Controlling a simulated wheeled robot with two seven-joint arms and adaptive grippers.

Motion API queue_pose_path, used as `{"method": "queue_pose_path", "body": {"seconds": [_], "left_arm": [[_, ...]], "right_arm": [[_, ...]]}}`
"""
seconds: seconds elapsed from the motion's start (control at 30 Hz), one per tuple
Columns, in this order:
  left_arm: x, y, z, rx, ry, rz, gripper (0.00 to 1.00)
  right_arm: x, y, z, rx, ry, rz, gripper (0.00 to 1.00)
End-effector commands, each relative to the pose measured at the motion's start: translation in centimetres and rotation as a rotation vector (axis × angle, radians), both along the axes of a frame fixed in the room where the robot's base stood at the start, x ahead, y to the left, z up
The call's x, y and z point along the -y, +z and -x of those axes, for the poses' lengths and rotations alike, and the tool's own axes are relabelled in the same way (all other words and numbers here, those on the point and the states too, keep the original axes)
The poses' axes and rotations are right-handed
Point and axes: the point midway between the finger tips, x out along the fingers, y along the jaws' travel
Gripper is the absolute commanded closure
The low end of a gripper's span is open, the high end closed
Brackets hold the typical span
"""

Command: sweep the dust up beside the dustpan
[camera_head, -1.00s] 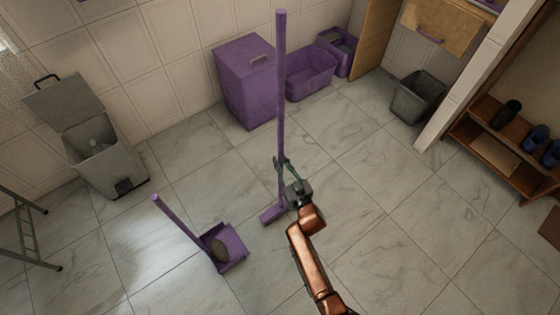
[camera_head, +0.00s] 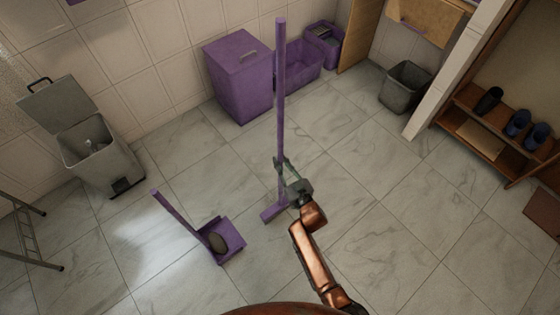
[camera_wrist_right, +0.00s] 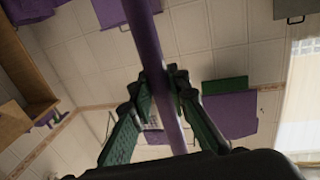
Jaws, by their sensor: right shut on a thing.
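A purple broom (camera_head: 281,100) stands nearly upright, its head (camera_head: 272,212) at the floor. My right gripper (camera_head: 284,178) is shut on the broom's handle low down; in the right wrist view its green fingers (camera_wrist_right: 160,98) close around the purple handle (camera_wrist_right: 146,40). A purple dustpan (camera_head: 232,254) with an upright, tilted handle (camera_head: 175,213) lies on the floor to the left of the broom head, a short gap apart. A dark rounded patch (camera_head: 217,242) shows in the pan; I cannot tell if it is dust. No separate dust is discernible on the floor. My left gripper is not in view.
A grey pedal bin (camera_head: 98,160) with its lid up stands at the left wall, near a metal ladder (camera_head: 30,240). A purple box (camera_head: 240,80), purple tubs (camera_head: 298,70), a dark bin (camera_head: 405,90) and a shoe rack (camera_head: 490,130) line the back and right.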

Motion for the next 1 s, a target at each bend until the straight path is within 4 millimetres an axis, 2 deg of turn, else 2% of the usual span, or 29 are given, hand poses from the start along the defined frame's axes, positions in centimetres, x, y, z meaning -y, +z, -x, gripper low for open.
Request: {"method": "queue_pose_path", "body": {"seconds": [0.17, 0.53, 0.83, 1.0], "left_arm": [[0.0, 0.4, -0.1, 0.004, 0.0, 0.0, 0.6], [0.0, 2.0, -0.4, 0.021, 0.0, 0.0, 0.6], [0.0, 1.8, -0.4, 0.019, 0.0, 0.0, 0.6], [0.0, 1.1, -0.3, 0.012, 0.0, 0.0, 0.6]], "right_arm": [[0.2, 0.4, 0.3, 0.004, 0.001, -0.001, 1.0], [1.6, 0.4, 2.3, 0.005, 0.001, -0.001, 1.0], [1.5, 0.2, 2.2, 0.005, 0.002, -0.002, 1.0], [0.7, 0.1, 1.2, 0.004, 0.002, -0.002, 1.0]]}}
